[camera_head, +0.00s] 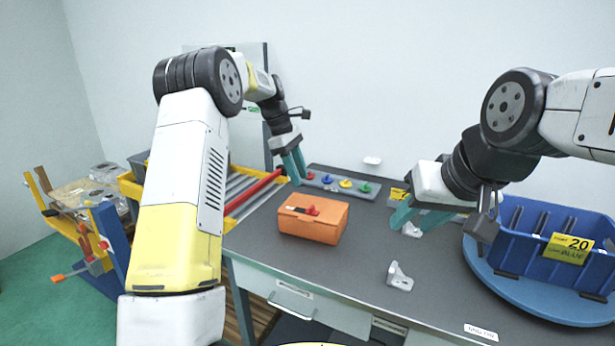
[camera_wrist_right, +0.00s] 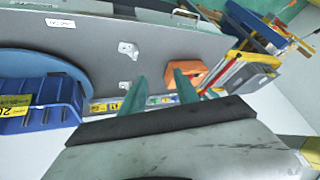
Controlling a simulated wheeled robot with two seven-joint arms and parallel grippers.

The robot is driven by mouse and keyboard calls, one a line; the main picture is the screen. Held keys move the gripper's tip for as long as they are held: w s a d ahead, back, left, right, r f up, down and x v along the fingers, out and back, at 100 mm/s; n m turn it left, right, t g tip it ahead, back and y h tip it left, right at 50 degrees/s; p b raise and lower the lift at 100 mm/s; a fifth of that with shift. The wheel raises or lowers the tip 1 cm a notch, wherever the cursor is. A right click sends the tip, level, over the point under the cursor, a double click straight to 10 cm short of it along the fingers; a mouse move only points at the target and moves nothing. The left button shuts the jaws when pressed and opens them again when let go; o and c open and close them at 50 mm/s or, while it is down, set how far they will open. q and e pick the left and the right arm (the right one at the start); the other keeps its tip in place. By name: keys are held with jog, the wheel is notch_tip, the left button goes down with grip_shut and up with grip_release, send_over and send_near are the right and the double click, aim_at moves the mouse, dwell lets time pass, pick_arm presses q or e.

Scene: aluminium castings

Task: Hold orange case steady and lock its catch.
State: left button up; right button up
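The orange case (camera_head: 325,228) lies closed on the dark table top, with a red catch (camera_head: 312,210) on its lid. I cannot tell whether the catch is locked. The case also shows in the right wrist view (camera_wrist_right: 190,67), beyond the fingertips. My left gripper (camera_head: 296,172) is above and behind the case, teal fingers pointing down, apart from it. The gap between its fingers is too unclear to judge. My right gripper (camera_head: 417,219) is to the right of the case, over the table, open and empty; its spread fingers show in the right wrist view (camera_wrist_right: 160,90).
A strip with coloured knobs (camera_head: 345,185) lies behind the case. A metal bracket (camera_head: 400,277) stands on the table at front right, another near my right fingers. A blue bin (camera_head: 530,265) sits on a blue round plate (camera_head: 535,304). The table in front of the case is clear.

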jog(key=o, duration=0.4)
jog(key=shift+w+d, duration=0.1)
jog(key=shift+w, duration=0.15)
jog(key=shift+c, duration=0.2)
jog(key=shift+o, duration=0.7)
jog(key=w+f+n+t, duration=0.2)
jog(key=w+f+n, duration=0.2)
jog(key=w, duration=0.8)
jog(key=shift+w+d+n, duration=0.15)
jog(key=shift+w+n, duration=0.25)
jog(key=shift+n, duration=0.2)
jog(key=w+f+n+t, duration=0.2)
jog(key=w+f+n, duration=0.35)
jog(key=w, duration=0.35)
jog(key=n+t+y, duration=0.2)
jog(key=n+t, duration=0.2)
jog(key=n, duration=1.1)
send_near(345, 213)
jog(key=shift+w+d+f+m, duration=0.3)
jog(key=shift+w+d, duration=0.2)
jog(key=shift+w, duration=0.1)
jog(key=shift+s+a+f+n+t+y, duration=0.2)
jog(key=shift+a+f+n+t+y, duration=0.1)
jog(key=shift+n, duration=0.45)
jog(key=shift+w+a, duration=0.1)
jog(key=shift+x, duration=3.8)
